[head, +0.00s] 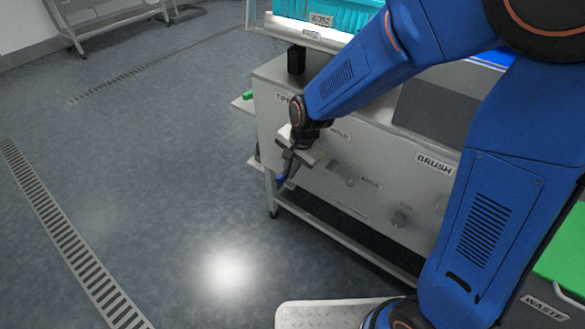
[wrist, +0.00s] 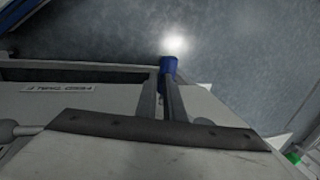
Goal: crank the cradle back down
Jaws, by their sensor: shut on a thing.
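In the head view, a teal crate (head: 318,13) with a label sits on the pale cradle (head: 315,36) at the top of the machine, partly behind my blue arm. The crank's blue handle (head: 281,178) is at the left end of the grey front panel, just below my gripper (head: 287,168). In the wrist view the blue handle (wrist: 169,66) shows at the tips of my gripper's fingers (wrist: 163,88), which are shut on it. The rest of the crank is mostly hidden by the gripper.
The grey machine front (head: 375,165) carries small knobs and a BRUSH label. A green surface (head: 563,255) with a WASTE label is at the right. Open floor (head: 160,170) with drain grates lies to the left.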

